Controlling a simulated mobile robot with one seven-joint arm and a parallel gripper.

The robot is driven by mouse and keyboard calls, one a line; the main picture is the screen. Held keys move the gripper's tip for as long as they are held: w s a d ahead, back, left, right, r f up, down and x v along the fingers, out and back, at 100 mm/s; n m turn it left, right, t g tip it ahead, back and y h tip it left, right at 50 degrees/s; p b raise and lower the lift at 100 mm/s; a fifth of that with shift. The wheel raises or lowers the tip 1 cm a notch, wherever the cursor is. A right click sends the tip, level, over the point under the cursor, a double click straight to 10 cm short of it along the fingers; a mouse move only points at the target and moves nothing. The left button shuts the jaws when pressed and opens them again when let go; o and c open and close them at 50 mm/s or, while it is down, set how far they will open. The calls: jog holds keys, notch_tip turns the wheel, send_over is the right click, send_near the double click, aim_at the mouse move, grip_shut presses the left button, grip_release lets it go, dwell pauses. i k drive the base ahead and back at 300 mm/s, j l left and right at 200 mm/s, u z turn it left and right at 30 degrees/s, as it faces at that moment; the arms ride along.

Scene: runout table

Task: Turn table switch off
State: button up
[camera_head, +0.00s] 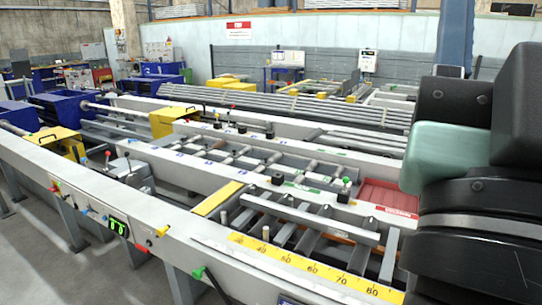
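The runout table (130,200) fills the view, a long grey frame with rollers and a yellow number scale (300,268). Its front beam carries small coloured controls. A red and yellow control (55,186) is at the left, with a blue one (86,210) beside it. A black panel with green lit digits (119,227) is farther right. A yellow knob (162,231) and a green-handled lever (199,272) follow. I cannot tell which control is the table switch, or its setting. My black and pale green arm links cover the right side. My gripper does not show.
Blue machines (60,105) stand at the far left end, and yellow covers (170,121) sit on the table. A red tray (388,196) lies within the frame near my arm. Grey floor (50,270) is clear at the lower left, in front of the table's legs.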

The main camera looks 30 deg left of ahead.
aim_at(53, 189)
jog(key=j+u, duration=0.15)
jog(key=u, duration=0.25)
jog(key=j+u, duration=0.15)
jog(key=u, duration=0.25)
jog(key=i+j+u, duration=0.1)
jog(key=u, duration=0.3)
jog(key=i+j+u, duration=0.4)
jog(key=i+j, duration=0.2)
jog(key=i+j+u, duration=0.4)
jog(key=i+j, duration=0.5)
jog(key=i, duration=0.3)
